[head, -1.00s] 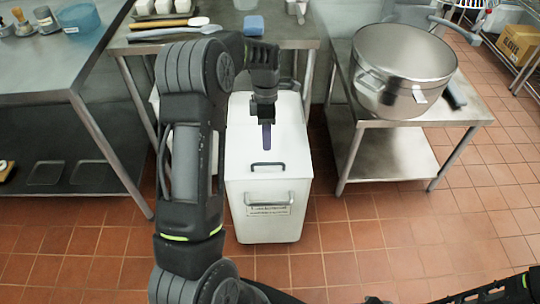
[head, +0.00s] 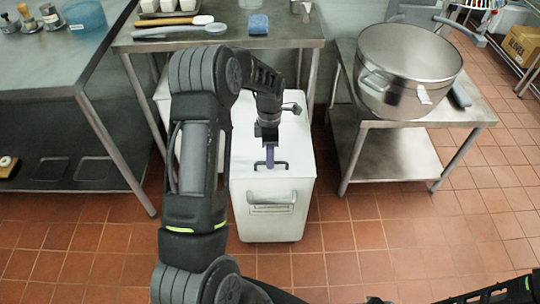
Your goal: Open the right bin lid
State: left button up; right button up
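The right bin (head: 294,215) is a white box on the floor, with a closed lid (head: 297,140) on top. A dark bar handle (head: 284,166) stands on the lid near its front edge. My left gripper (head: 270,158) points down over the lid, its purple fingertips at the handle. The fingers overlap in this view, so I cannot tell whether they are apart or touch the bar. A second white bin is mostly hidden behind my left arm. My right gripper is not in view; only part of my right arm shows at the bottom right.
A steel table (head: 300,32) with utensils and a blue sponge (head: 258,25) stands behind the bin. A low steel stand (head: 400,160) bearing a large pot (head: 405,65) is close on the right. The tiled floor in front is free.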

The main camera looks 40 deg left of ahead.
pick_arm(q)
grip_shut()
dwell(1.2)
